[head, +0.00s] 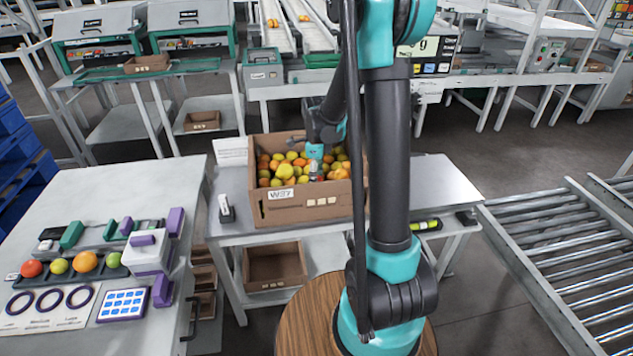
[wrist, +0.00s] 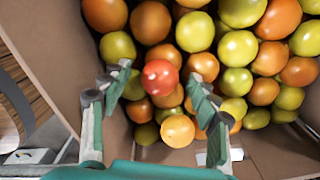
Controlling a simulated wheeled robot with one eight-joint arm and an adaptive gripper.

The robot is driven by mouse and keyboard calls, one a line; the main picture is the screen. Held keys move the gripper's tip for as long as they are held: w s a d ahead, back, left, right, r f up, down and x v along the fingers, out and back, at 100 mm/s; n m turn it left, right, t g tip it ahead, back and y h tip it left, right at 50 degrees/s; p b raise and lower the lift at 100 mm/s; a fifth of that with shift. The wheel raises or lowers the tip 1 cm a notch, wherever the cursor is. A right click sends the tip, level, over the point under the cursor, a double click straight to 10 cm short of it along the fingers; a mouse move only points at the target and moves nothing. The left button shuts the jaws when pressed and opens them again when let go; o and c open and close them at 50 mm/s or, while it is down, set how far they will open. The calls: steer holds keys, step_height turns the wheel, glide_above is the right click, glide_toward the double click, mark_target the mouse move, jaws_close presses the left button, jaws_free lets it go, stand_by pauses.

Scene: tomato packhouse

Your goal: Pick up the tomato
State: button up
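A cardboard box (head: 305,200) marked W37 holds many green, yellow and orange tomatoes. My gripper (head: 316,166) reaches down into it. In the wrist view my gripper (wrist: 160,76) is open, with its two fingers spread. A red tomato (wrist: 159,77) lies between the fingers, with gaps showing on both sides. Orange and green tomatoes lie around and under it. A pale orange tomato (wrist: 178,131) sits nearer the wrist, also between the fingers.
The box stands on a grey table (head: 440,180). Its cardboard wall (wrist: 50,60) is close to the left finger. At left, a table holds a rack of sample tomatoes (head: 85,262), ring gauges (head: 50,299) and a blue-keyed pad (head: 122,304). A roller conveyor (head: 570,255) stands at right.

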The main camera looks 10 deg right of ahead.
steer(key=c, duration=0.8)
steer(key=shift+r, duration=0.15)
